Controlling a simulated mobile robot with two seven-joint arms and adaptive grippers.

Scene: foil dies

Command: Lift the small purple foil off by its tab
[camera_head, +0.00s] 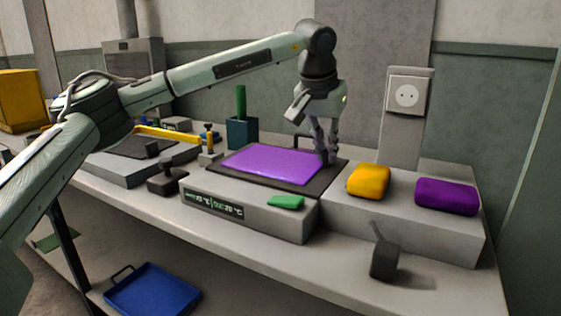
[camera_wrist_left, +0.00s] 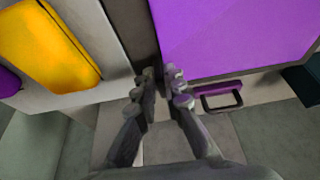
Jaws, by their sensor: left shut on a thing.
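The purple foil (camera_head: 272,163) lies flat on a dark plate (camera_head: 318,187) on top of a grey unit with a display. In the left wrist view the foil (camera_wrist_left: 225,35) fills the upper right. My left gripper (camera_head: 327,158) reaches down from above at the foil's right back corner. In the left wrist view its fingertips (camera_wrist_left: 162,88) are close together at the foil's corner, shut on the foil's tab, which the fingers mostly hide. My right gripper is not in view.
A yellow pad (camera_head: 369,180) and a purple pad (camera_head: 446,196) lie on a grey block to the right. A green piece (camera_head: 286,202) sits at the unit's front. A teal box (camera_head: 242,133) with a green rod stands behind. A blue tray (camera_head: 153,289) is low at the left.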

